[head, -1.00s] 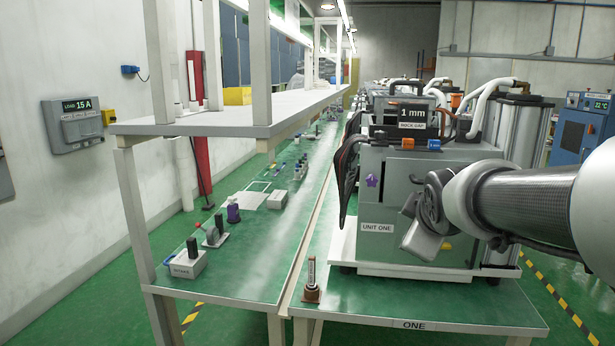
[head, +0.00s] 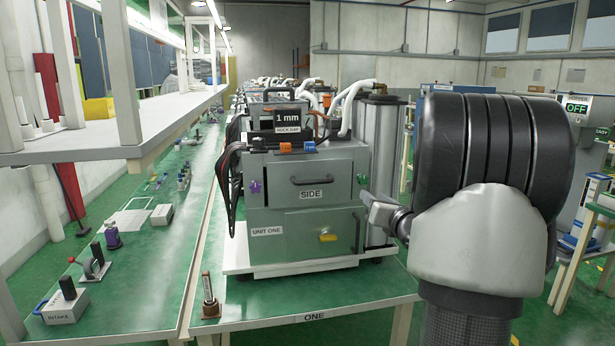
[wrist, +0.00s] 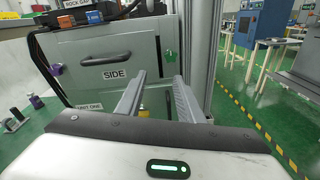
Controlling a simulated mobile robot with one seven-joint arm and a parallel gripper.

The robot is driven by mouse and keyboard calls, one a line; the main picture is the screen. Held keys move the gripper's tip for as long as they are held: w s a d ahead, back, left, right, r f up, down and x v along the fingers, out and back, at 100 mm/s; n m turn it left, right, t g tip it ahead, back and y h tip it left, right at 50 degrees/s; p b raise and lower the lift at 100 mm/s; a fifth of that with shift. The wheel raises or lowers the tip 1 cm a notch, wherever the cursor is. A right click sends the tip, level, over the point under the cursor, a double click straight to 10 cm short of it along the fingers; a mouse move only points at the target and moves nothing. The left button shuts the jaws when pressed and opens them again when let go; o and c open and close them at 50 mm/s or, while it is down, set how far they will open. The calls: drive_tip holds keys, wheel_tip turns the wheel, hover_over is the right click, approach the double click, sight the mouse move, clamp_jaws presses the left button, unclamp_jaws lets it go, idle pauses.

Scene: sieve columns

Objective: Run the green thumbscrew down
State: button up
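The green thumbscrew (head: 362,180) is on the upper right of the grey front of unit one (head: 290,220), right of the drawer labelled SIDE. It also shows in the wrist view (wrist: 170,55), just beyond the fingertips and slightly above them. My gripper (wrist: 159,75) is open, with two grey fingers apart and nothing between them. In the head view my gripper (head: 366,203) points at the right side of the unit, a little below the thumbscrew. I cannot tell the gap between fingertips and thumbscrew. How far the thumbscrew is screwed in does not show clearly.
A purple thumbscrew (head: 254,187) is on the unit's left side. The drawer handle (head: 318,180) and a yellow latch (head: 328,238) stick out in front. A small brown-based tube (head: 209,296) stands at the table's left corner. A metal column (head: 380,160) rises at right.

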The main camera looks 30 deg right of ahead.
drive_tip(key=s+d+f+n, duration=0.1)
drive_tip(key=s+d+n, duration=0.1)
drive_tip(key=d+n, duration=0.1)
drive_tip(key=p, duration=0.2)
approach(364, 181)
drive_tip(key=shift+t, duration=0.4)
drive_tip(key=x, duration=0.9)
drive_tip(key=shift+w+d+f, duration=0.1)
drive_tip(key=shift+f, duration=0.15)
drive_tip(key=shift+c, duration=0.3)
drive_tip(key=shift+b, duration=0.3)
drive_tip(key=c, duration=0.7)
